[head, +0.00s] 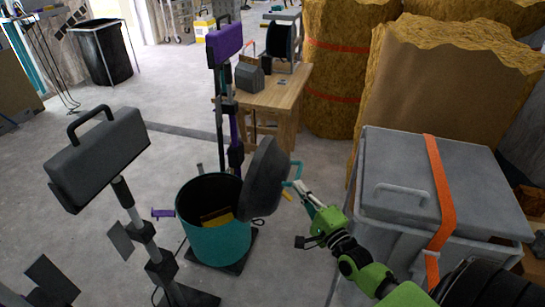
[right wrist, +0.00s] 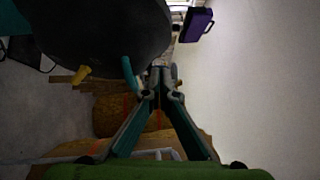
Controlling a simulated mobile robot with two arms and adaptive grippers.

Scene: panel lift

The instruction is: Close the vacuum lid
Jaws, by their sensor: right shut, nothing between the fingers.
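The vacuum is a teal drum (head: 215,232) standing on a dark base on the floor, with its top open. Its dark round lid (head: 265,178) is tilted up steeply on the drum's right side. The lid also fills the upper left of the right wrist view (right wrist: 90,40). A teal handle (head: 293,172) sticks out from the lid's right side. My right gripper (head: 304,190) is just right of the lid, close to this handle. Its fingertips (right wrist: 160,92) meet, shut and empty; whether they touch the handle I cannot tell. My left gripper is not in view.
A grey lidded bin (head: 435,185) with an orange strap stands at right, beside my right arm. Dark lamp stands (head: 98,158) rise at left, near the drum. A wooden table (head: 275,98) and wrapped bales (head: 450,90) stand behind.

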